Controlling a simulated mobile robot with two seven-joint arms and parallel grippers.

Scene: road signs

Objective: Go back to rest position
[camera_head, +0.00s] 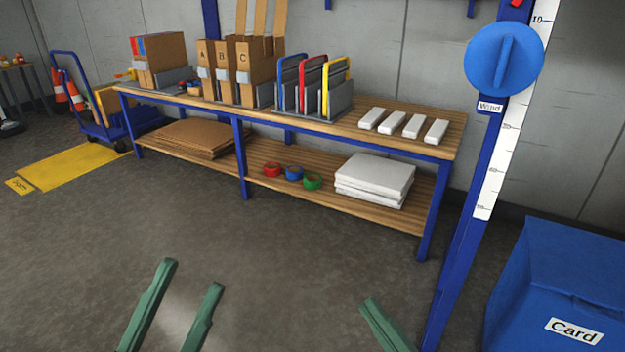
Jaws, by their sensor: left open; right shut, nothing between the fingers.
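My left gripper (180,310) is at the bottom of the head view, left of the middle. Its two green fingers are spread apart with bare floor between them, so it is open and empty. My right gripper (383,322) is at the bottom, right of the middle. Its green fingers are together with nothing held. Both grippers are in front of the workbench (290,122) and apart from it.
A blue post (452,262) with a round blue disc (503,61) stands at the right. A blue bin labelled Card (560,285) is at the lower right. A blue trolley (95,105) is at the far left. The grey floor (270,255) before the workbench is clear.

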